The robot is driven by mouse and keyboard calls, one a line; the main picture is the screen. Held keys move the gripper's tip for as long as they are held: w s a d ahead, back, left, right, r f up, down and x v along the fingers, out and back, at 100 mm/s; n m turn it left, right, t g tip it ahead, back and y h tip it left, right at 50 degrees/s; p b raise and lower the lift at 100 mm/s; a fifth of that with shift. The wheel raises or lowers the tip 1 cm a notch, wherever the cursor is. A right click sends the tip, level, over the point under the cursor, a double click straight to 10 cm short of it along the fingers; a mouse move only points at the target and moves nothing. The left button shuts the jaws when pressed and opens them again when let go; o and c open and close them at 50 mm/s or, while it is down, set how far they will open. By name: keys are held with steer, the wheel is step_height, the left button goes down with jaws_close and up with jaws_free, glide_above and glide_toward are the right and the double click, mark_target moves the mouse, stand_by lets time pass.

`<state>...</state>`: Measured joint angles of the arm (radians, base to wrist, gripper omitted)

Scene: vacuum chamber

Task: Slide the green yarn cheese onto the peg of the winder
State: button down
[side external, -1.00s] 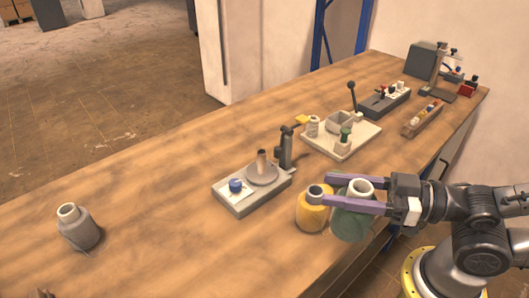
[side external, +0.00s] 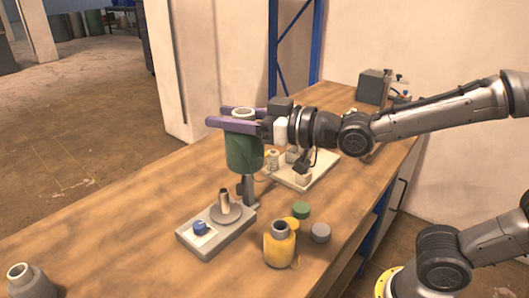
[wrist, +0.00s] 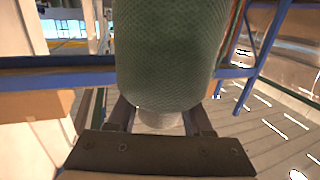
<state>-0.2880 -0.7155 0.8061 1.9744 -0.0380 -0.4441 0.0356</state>
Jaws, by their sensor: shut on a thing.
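The green yarn cheese (side external: 245,152) is upright, its pale tube sticking out at the top. My gripper (side external: 218,116) is shut on it near the top, with its purple fingers along both sides of the tube. The cheese hangs in the air well above the table. The winder (side external: 190,239) has a grey base, a round plate and a short upright peg (side external: 224,198). In the side view the cheese is above and slightly right of the peg, apart from it. In the wrist view the cheese (wrist: 170,50) fills the upper middle; the peg cannot be made out there.
A dark post (side external: 247,188) stands on the winder behind the peg. A yellow cheese (side external: 279,248) stands to its right, near green (side external: 301,210) and grey (side external: 320,232) round pieces. A grey cheese (side external: 30,283) is at far left. A pale fixture board (side external: 318,170) lies behind.

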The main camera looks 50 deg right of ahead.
steer(key=w+d+f+m+h, duration=0.1)
steer(key=w+d+f, duration=0.1)
steer(key=w, duration=0.4)
steer(key=w+d+f+m+h, duration=0.1)
steer(key=w+d+f, duration=0.1)
steer(key=w+f, duration=0.3)
steer(key=shift+w+d+f+t+h, duration=0.3)
steer(key=shift+w+d+h, duration=0.1)
steer(key=shift+w, duration=0.35)
steer(key=shift+f, duration=0.1)
steer(key=shift+f, duration=2.8)
steer(key=shift+f, duration=0.1)
steer(key=shift+f, duration=2.4)
steer(key=shift+f, duration=0.1)
